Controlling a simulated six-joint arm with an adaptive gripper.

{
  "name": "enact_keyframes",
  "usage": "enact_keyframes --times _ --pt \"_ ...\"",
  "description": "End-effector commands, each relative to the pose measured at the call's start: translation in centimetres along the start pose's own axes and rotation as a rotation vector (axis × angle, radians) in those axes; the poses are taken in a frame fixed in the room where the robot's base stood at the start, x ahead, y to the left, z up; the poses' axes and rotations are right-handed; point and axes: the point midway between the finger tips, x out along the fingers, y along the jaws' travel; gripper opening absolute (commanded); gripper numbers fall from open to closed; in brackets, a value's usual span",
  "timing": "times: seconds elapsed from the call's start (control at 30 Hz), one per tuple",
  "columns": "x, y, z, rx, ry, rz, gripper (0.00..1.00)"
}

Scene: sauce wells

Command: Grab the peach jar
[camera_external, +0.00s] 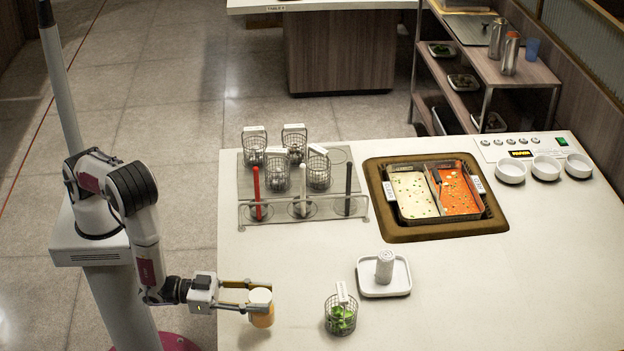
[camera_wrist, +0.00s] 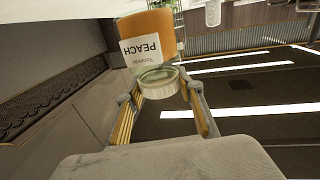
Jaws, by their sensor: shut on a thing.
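The peach jar (camera_external: 262,318) is an orange jar with a pale lid at the counter's near left corner. In the wrist view the jar (camera_wrist: 150,24) shows orange contents and a white label reading "PEACH", upside down in the picture. My gripper (camera_external: 261,297) reaches in from the left and is shut on the jar, one finger on each side near the lid. In the wrist view the gripper fingers (camera_wrist: 166,98) flank the lid end. I cannot tell whether the jar's base touches the counter.
A rack with several wire baskets (camera_external: 290,215) and a two-part soup pot (camera_external: 437,192) are farther back.

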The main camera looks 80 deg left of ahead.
Motion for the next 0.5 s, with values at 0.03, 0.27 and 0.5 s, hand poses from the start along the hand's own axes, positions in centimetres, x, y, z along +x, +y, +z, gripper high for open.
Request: enact_keyframes --times 0.03,0.27,0.5 --pt "0.0 0.0 -0.8 -0.002 0.003 0.0 0.0" --pt "0.0 0.0 -3.2 -0.002 0.003 0.0 0.0" --pt "0.0 0.0 -4.9 -0.001 0.002 0.0 0.0"
